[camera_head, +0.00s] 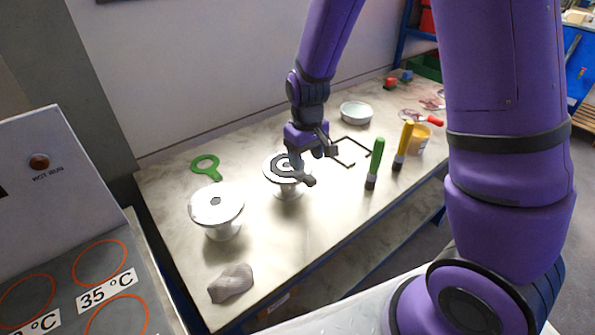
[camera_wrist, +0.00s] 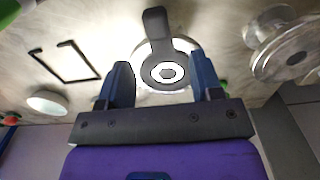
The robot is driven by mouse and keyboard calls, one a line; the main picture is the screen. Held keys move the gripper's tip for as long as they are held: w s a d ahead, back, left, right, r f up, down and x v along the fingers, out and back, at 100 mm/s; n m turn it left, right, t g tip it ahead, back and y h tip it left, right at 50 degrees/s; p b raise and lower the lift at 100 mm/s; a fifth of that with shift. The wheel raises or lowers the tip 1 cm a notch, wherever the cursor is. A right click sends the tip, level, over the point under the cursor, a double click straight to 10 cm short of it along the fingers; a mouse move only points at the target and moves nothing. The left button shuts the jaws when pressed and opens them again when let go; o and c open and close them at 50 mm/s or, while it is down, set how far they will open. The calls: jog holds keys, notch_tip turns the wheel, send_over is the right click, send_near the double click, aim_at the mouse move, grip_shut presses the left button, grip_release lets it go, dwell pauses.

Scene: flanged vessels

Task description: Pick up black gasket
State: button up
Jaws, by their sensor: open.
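The black gasket (camera_head: 277,165) is a flat ring with a tab, lying on top of a white flanged vessel (camera_head: 289,190). In the wrist view the gasket (camera_wrist: 157,24) shows its tab pointing up the picture, and its ring lies between my finger tips as seen from the wrist. My gripper (camera_head: 319,166) is open above the vessel; it also shows in the wrist view (camera_wrist: 162,72). Whether the fingers touch the gasket cannot be told. A second flanged vessel (camera_head: 216,207) stands to the left, with a small dark hole in its top.
A green ring with a handle (camera_head: 205,166) lies behind the vessels. A grey rock (camera_head: 231,284) lies at the front. A black bent frame (camera_head: 351,150), a green-handled brush (camera_head: 375,160), a yellow-handled one (camera_head: 403,143) and a white bowl (camera_head: 356,112) are to the right.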

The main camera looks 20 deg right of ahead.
aim_at(307, 175)
jog(key=shift+s+d+f, duration=0.1)
jog(key=shift+f, duration=2.85)
jog(key=c, duration=1)
